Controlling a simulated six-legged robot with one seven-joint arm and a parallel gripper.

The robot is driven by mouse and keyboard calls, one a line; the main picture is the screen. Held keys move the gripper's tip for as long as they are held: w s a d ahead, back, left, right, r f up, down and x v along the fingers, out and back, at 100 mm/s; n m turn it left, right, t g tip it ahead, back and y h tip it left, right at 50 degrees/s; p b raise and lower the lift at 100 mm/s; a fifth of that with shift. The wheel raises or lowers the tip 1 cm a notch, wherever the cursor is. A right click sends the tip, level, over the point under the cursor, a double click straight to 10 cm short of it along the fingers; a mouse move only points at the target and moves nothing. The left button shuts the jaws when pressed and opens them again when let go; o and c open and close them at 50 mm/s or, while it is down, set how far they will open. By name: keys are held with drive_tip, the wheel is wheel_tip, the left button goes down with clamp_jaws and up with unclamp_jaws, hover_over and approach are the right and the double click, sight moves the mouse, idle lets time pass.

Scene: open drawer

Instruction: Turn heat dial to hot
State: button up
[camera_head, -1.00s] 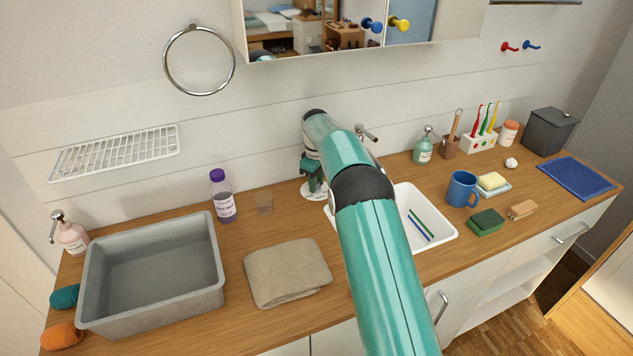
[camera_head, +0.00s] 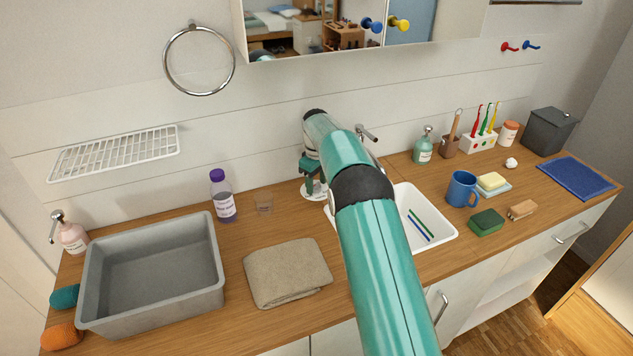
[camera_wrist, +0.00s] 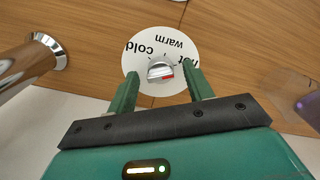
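The heat dial is a white disc (camera_wrist: 190,72) lying on the counter, with "cold" at left, "warm" at top and "hot" at right in the wrist view. Its grey knob (camera_wrist: 158,68) has a red mark on its lower right side in that view. My gripper (camera_wrist: 162,75) is open, with one green finger on each side of the knob and a visible gap on both sides. In the head view my gripper (camera_head: 313,180) is over the disc (camera_head: 307,190), and my arm hides part of that area. The knob's height relative to the fingertips is unclear.
A chrome tap (camera_wrist: 45,50) stands close left of the gripper in the wrist view. The white sink (camera_head: 440,235) is to the right. A folded cloth (camera_head: 287,272) lies in front.

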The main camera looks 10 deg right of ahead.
sight(316, 184)
drive_tip(key=shift+r, duration=0.15)
wheel_tip(316, 184, up, 14)
drive_tip(key=shift+f, duration=0.25)
idle(0.4)
